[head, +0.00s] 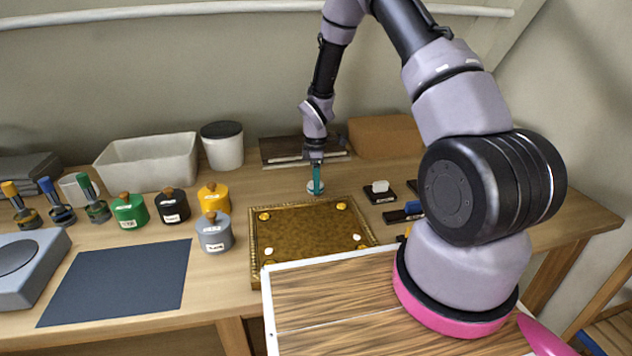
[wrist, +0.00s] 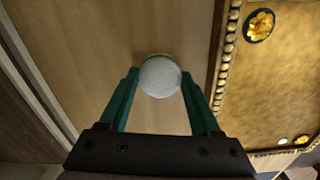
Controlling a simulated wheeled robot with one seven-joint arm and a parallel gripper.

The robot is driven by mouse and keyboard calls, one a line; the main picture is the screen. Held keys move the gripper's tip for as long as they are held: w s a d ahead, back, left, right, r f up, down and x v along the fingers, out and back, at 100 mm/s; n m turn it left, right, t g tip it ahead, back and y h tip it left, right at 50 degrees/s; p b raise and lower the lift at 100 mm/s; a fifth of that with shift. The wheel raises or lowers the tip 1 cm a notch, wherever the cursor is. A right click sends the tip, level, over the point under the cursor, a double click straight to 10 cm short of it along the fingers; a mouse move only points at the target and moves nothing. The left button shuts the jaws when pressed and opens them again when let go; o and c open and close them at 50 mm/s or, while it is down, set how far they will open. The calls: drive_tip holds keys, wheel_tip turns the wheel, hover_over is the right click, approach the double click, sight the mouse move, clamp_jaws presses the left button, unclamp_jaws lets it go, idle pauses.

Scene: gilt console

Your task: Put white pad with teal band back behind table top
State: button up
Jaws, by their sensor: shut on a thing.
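The white pad (head: 311,188) is a small round piece just behind the back edge of the gilt table top (head: 305,232). Its round white top shows in the wrist view (wrist: 160,76). My gripper (head: 316,183) points down with its teal fingers shut on the pad's sides. The teal band cannot be told apart from the fingers. The pad is at or very near the wooden bench surface; whether it touches is unclear. The gilt panel, with its beaded rim, lies to the right in the wrist view (wrist: 262,80), apart from the pad.
Behind my gripper are a dark flat stack (head: 282,151) and a brown box (head: 385,137). Yellow (head: 213,198), grey (head: 214,234) and black (head: 172,206) pots stand left of the panel. A small dark block with a white pad (head: 380,190) sits to the right.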

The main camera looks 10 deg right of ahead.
drive_tip(key=o, duration=1.4)
drive_tip(key=shift+f, duration=0.1)
drive_tip(key=shift+o, duration=0.2)
